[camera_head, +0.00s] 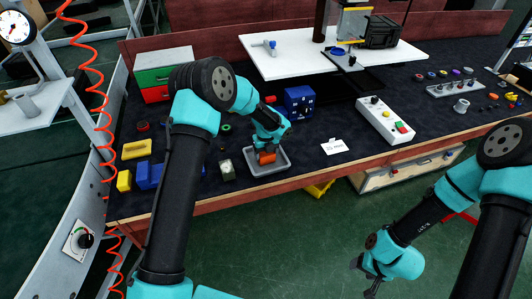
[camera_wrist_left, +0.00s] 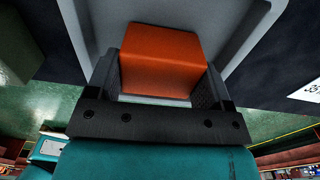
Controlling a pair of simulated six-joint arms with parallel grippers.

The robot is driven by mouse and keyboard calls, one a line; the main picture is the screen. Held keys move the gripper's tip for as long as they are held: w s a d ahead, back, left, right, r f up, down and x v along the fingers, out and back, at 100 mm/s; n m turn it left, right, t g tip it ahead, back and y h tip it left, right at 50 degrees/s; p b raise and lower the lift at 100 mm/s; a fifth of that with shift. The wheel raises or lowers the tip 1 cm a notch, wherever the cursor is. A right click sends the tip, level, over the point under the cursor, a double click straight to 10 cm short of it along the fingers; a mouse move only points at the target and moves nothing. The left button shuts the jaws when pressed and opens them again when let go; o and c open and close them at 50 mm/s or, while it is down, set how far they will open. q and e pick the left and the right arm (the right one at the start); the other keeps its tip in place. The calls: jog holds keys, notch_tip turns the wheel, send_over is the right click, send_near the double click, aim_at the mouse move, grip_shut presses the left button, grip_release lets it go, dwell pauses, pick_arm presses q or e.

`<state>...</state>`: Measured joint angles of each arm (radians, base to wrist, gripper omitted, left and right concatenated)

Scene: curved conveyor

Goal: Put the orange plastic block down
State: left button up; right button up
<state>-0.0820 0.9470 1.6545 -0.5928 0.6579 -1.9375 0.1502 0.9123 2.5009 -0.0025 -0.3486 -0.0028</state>
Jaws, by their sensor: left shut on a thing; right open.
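The orange plastic block (camera_head: 266,157) is in my left gripper (camera_head: 267,151), over the grey tray (camera_head: 281,167) near the table's front edge. In the left wrist view, the orange block (camera_wrist_left: 161,60) sits between the two dark fingers of my left gripper (camera_wrist_left: 164,88), with the grey tray (camera_wrist_left: 238,22) behind it. I cannot tell whether the block touches the tray floor. My right gripper (camera_head: 368,291) is open and empty, low in front of the table over the green floor.
A grey-green block (camera_head: 227,170) stands just left of the tray. Yellow and blue blocks lie further left. A white card (camera_head: 334,146) and a control box (camera_head: 385,121) with buttons are to the right. A blue box (camera_head: 298,102) stands behind the tray.

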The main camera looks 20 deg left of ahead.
pick_arm(q)
jog(key=shift+f, duration=0.1)
jog(key=o, duration=1)
notch_tip(320, 180, up, 12)
jog(key=shift+r, duration=0.15)
dwell(0.5)
